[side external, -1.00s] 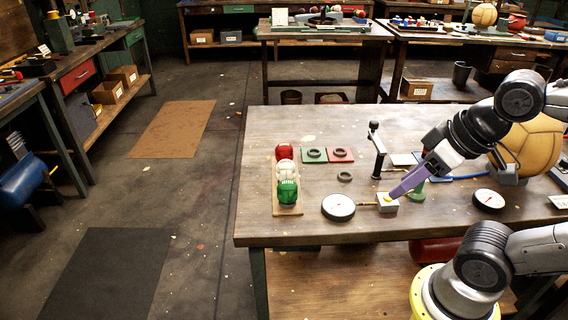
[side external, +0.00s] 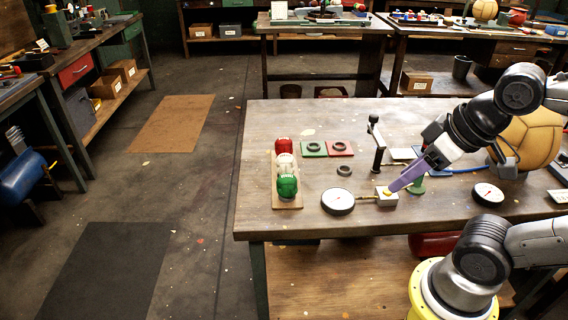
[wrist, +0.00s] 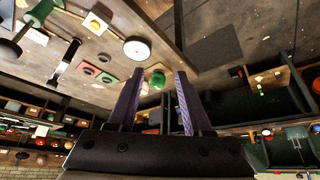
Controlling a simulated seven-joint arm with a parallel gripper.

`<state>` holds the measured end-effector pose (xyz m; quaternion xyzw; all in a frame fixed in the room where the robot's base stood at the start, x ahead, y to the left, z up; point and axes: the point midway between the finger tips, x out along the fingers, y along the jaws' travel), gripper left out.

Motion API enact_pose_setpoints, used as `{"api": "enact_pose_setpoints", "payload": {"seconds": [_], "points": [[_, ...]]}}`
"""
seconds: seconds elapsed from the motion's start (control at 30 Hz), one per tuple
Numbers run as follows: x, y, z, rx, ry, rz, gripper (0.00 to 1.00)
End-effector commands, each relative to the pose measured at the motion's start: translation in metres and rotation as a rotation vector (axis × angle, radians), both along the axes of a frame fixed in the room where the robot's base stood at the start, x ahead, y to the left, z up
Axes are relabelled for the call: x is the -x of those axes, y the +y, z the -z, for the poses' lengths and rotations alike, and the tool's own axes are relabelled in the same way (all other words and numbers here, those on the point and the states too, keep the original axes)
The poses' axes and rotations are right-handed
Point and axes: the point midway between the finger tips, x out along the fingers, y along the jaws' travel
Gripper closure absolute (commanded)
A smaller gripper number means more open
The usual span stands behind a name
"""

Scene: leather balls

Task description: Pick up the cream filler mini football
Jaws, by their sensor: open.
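The cream mini football (side external: 285,165) lies on a small wooden tray (side external: 289,206) near the table's left end. It is the middle one of three in a row, partly hidden by the green ball (side external: 287,187) in front; the red ball (side external: 283,145) is behind. My gripper (side external: 391,190) is well to the right of the tray, its purple fingers pointing down-left, over or near a small box with a yellow button. In the wrist view its fingers (wrist: 161,74) are spread and empty, with the green ball (wrist: 158,79) seen between them in the distance.
A round dial gauge (side external: 338,201) and a black ring (side external: 344,170) lie between my gripper and the tray. A dark post with a crank (side external: 376,145) stands behind. Green and red squares (side external: 327,148) with rings lie right of the red ball. A large tan ball (side external: 530,140) is at right.

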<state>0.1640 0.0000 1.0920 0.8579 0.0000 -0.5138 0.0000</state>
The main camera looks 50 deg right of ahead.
Motion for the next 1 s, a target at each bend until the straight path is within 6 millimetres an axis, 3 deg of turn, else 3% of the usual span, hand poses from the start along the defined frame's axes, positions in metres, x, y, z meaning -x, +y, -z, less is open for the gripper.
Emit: {"api": "enact_pose_setpoints", "payload": {"seconds": [0.03,0.27,0.57,0.73,0.87,1.0], "points": [[0.0,0.0,0.0,0.0,0.0,0.0,0.43],[0.0,0.0,0.0,0.0,0.0,0.0,0.01],[0.0,0.0,0.0,-0.01,0.0,0.019,0.0],[-0.003,0.0,-0.008,-0.11,-0.014,0.203,0.0],[-0.026,-0.001,-0.037,-0.252,-0.049,0.454,0.0],[-0.069,-0.004,-0.065,-0.406,-0.043,0.747,0.0]]}}
